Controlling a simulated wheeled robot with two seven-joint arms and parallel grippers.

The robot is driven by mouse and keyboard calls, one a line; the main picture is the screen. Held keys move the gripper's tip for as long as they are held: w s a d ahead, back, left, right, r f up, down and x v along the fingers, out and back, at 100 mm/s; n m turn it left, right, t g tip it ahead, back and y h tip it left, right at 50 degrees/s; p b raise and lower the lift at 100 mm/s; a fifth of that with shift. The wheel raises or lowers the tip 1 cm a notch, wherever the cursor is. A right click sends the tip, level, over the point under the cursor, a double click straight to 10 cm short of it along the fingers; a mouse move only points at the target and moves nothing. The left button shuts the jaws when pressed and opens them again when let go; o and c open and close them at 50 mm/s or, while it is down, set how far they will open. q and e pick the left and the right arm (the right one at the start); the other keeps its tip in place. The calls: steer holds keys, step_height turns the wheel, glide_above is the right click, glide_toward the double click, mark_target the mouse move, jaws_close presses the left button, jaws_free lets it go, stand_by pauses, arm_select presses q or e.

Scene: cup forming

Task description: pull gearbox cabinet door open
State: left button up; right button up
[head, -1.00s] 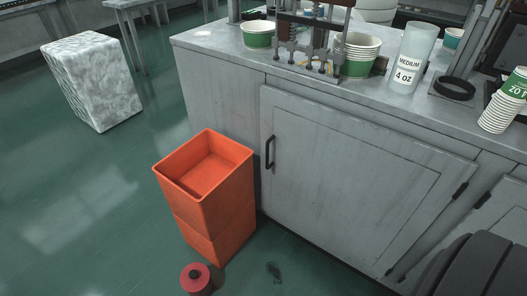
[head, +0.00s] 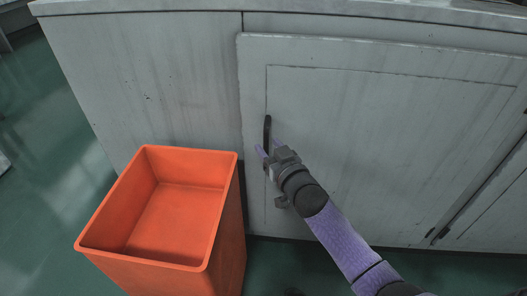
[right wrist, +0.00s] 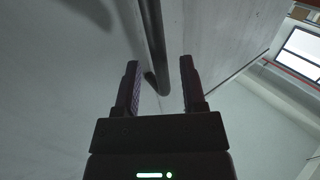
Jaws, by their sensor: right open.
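The grey gearbox cabinet door (head: 390,140) is closed, flush with the cabinet front. Its black vertical bar handle (head: 267,126) is near the door's left edge. My right gripper (head: 268,151) is at the lower part of the handle, with its purple arm coming from the lower right. In the right wrist view the gripper (right wrist: 160,80) is open, and the handle (right wrist: 152,40) runs down between its two fingers with a gap on both sides. I cannot tell whether either finger touches it. My left gripper is not in view.
An open orange bin (head: 175,215) stands on the green floor just left of the door, close to the cabinet front. The grey countertop edge (head: 290,14) runs above the door. Open floor (head: 45,180) lies to the left.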

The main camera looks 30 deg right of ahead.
steer(key=shift+w+f+b, duration=0.15)
steer(key=shift+w+b, duration=0.2)
steer(key=shift+w, duration=0.65)
jaws_close()
stand_by(0.6)
